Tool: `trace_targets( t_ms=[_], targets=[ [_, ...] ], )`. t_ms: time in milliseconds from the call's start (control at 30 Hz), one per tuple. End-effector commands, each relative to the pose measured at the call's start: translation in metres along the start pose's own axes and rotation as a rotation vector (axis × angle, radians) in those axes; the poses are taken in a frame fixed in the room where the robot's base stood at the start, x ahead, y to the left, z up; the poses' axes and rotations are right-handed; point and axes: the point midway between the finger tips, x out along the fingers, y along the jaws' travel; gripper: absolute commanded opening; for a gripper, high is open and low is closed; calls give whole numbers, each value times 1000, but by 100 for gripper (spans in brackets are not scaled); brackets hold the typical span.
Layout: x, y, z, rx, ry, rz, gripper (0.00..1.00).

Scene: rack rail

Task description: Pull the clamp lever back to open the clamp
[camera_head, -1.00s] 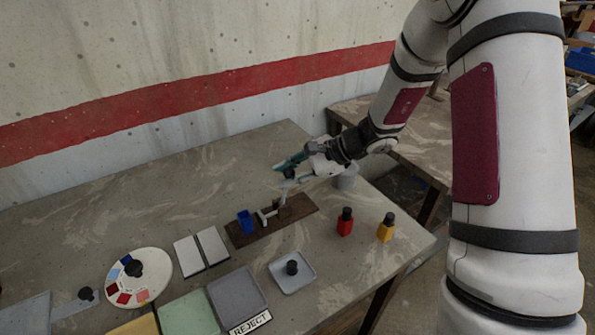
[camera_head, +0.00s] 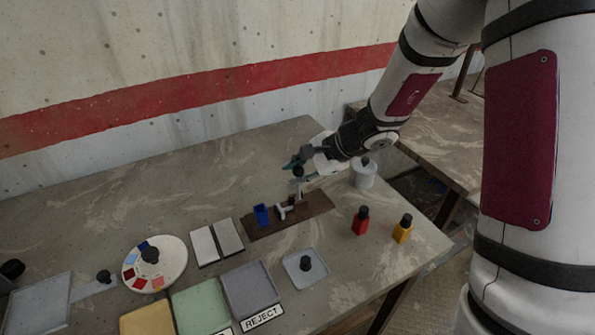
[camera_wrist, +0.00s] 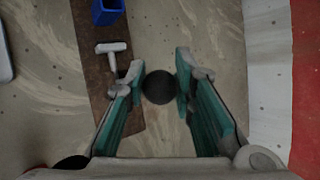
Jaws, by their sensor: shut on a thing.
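The clamp (camera_head: 285,211) is a small pale grey metal piece on a dark brown board (camera_head: 318,203). In the wrist view its T-shaped part (camera_wrist: 112,48) lies on the board at upper left. Its lever stands up from the board and ends in a round black knob (camera_head: 298,171). My gripper (camera_head: 296,164) is above the board, its teal fingers shut on the knob. In the wrist view the knob (camera_wrist: 159,88) sits between the fingertips of my gripper (camera_wrist: 160,85). Most of the lever's shaft is hidden in that view.
A blue bin (camera_head: 261,214) stands on the board beside the clamp. A white cup (camera_head: 363,175) is right of my gripper. Red (camera_head: 360,222) and yellow (camera_head: 402,229) bottles stand to the right. Trays, white blocks and a round colour dial (camera_head: 172,268) fill the front left. The back left is clear.

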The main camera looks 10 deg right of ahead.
Motion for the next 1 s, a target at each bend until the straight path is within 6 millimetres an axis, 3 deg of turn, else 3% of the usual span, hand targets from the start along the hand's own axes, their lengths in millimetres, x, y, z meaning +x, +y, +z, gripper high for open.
trace_targets(
  t_ms=[33,67,133,433,567,1000],
  targets=[
    [-1,-2,-4,0,8,-3,0],
    [-1,-2,-4,0,8,-3,30],
    [-1,-1,-3,0,7,-3,44],
    [-1,0,-1,1,2,-1,44],
    [-10,-1,-1,0,3,-2,44],
    [-92,-1,-2,-1,5,-4,44]
  ],
)
